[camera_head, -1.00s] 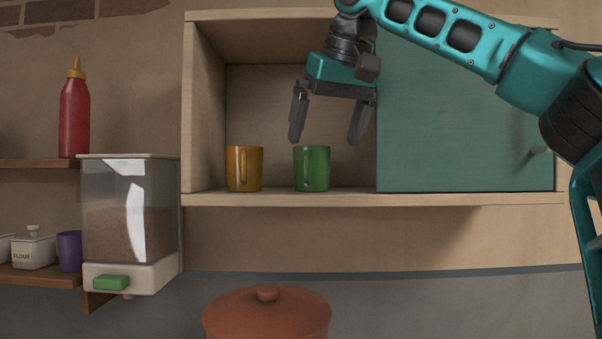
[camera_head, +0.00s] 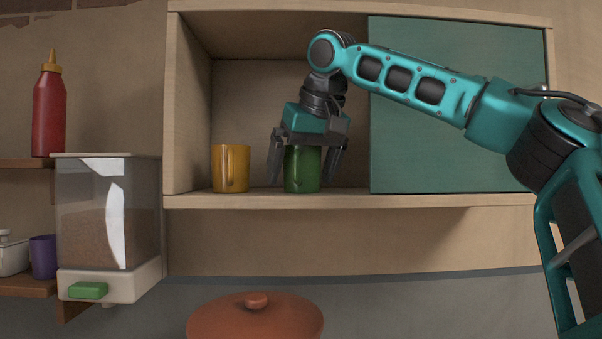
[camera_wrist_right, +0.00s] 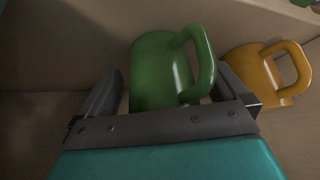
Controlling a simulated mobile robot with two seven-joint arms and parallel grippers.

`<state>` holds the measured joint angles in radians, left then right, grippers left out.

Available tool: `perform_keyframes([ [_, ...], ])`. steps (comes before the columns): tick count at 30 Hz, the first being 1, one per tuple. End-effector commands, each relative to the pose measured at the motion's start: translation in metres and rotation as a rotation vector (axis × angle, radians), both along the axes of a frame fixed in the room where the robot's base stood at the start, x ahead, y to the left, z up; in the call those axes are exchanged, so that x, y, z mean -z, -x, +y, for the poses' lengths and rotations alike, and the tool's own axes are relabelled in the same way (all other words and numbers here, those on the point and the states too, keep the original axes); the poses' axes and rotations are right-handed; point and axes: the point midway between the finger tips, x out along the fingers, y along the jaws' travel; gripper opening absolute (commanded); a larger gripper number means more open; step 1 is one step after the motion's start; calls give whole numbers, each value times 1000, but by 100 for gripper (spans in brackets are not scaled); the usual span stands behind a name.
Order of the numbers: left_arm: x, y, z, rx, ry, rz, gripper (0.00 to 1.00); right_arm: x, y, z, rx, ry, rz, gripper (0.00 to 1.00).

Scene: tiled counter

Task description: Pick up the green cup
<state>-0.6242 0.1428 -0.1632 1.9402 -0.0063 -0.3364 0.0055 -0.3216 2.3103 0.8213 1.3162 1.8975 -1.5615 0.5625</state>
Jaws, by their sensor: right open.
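The green cup (camera_head: 303,172) stands upright on the shelf of the open cabinet. My right gripper (camera_head: 305,172) reaches down over it from above, open, with one finger on each side of the cup. In the right wrist view the green cup (camera_wrist_right: 160,75) sits between the two fingers of the right gripper (camera_wrist_right: 170,90), its handle towards the right finger. I cannot tell whether either finger touches the cup. My left gripper is not in view.
A yellow mug (camera_head: 230,168) stands just left of the green cup; it also shows in the wrist view (camera_wrist_right: 262,72). A green sliding door (camera_head: 440,130) closes the cabinet's right side. A grain dispenser (camera_head: 108,220) and red bottle (camera_head: 49,110) are at left. A lidded pot (camera_head: 255,322) is below.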

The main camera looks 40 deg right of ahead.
Motion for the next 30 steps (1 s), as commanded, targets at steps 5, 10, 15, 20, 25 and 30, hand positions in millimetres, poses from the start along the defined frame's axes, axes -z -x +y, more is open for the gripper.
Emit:
perform_keyframes([
  [5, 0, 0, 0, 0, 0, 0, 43, -1, 0, 0, 0, 0, -1, 96],
  [10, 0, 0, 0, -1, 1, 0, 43, -1, 0, 0, 0, 0, -1, 80],
  [15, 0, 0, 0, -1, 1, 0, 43, -1, 0, 0, 1, 1, -1, 64],
  [20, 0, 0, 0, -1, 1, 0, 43, -1, 0, 0, 1, 1, -1, 48],
  [25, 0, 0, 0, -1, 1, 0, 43, -2, 0, 0, 0, 1, -2, 40],
  [30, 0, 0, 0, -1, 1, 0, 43, -2, 1, 0, 0, 1, -2, 40],
])
